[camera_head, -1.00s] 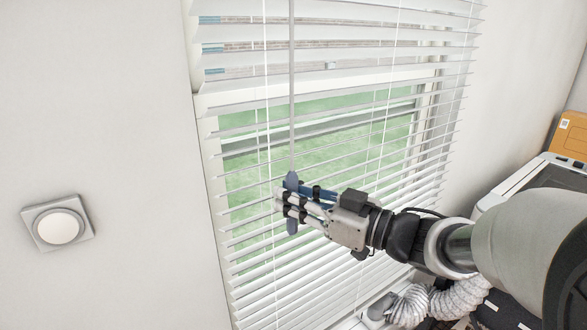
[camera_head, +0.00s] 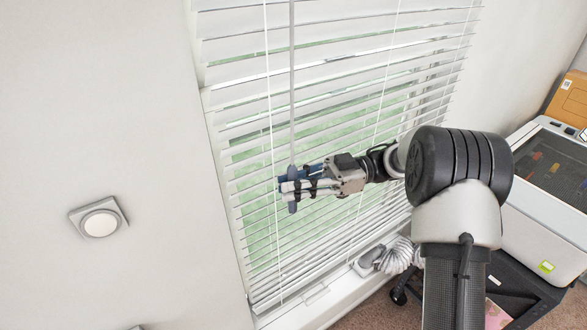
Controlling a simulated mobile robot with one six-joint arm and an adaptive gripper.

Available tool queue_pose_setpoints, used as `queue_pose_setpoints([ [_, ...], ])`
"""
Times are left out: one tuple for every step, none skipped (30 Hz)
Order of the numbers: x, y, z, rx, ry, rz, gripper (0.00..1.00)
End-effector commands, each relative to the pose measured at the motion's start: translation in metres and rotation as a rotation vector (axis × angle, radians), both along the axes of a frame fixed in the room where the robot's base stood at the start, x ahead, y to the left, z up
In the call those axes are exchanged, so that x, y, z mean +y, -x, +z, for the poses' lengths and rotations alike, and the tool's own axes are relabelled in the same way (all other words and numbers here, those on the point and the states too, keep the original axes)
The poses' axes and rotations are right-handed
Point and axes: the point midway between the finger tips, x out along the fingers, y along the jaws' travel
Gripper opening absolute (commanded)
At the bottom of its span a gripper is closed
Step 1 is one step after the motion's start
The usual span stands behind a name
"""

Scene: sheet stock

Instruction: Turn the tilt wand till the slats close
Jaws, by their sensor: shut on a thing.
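The tilt wand (camera_head: 292,90) is a thin grey rod hanging in front of the blind, with a wider blue-grey handle (camera_head: 292,207) at its lower end. My gripper (camera_head: 291,185) is shut on the handle, with its fingers around it; the fingers hide part of it. The slats (camera_head: 340,85) of the white blind are tilted, with narrow gaps between them. Pale green and grey from outside show through these gaps, so the slats are partly open.
A dimmer-like knob on a square plate (camera_head: 99,223) is on the wall at left. A printer-like machine (camera_head: 550,190) with an orange-brown box (camera_head: 570,98) stands at right.

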Motion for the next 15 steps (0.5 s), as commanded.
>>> queue_pose_setpoints([
  [0.0008, -0.0001, 0.0044, 0.004, 0.000, 0.028, 0.00],
  [0.0008, -0.0004, 0.0046, 0.003, 0.001, 0.042, 0.00],
  [0.0008, -0.0001, 0.0043, 0.004, 0.000, 0.060, 0.00],
  [0.0008, 0.0001, 0.0043, 0.003, 0.001, 0.074, 0.00],
  [0.0009, 0.0001, 0.0037, 0.004, 0.001, 0.085, 0.00],
  [0.0011, -0.0001, 0.0038, 0.002, 0.001, 0.099, 0.00],
  [0.0011, 0.0001, 0.0033, 0.003, 0.001, 0.109, 0.00],
  [0.0010, 0.0002, 0.0030, 0.002, 0.001, 0.118, 0.00],
  [0.0009, 0.0003, 0.0028, 0.002, 0.001, 0.128, 0.00],
  [0.0009, 0.0003, 0.0023, 0.002, 0.001, 0.134, 0.00],
  [0.0009, 0.0001, 0.0020, 0.001, 0.000, 0.139, 0.00],
  [0.0009, 0.0000, 0.0017, 0.001, 0.000, 0.146, 0.00],
  [0.0008, 0.0001, 0.0015, 0.001, 0.000, 0.150, 0.00],
  [0.0009, 0.0002, 0.0013, 0.001, 0.000, 0.153, 0.00],
  [0.0008, 0.0002, 0.0009, 0.001, 0.000, 0.157, 0.00],
])
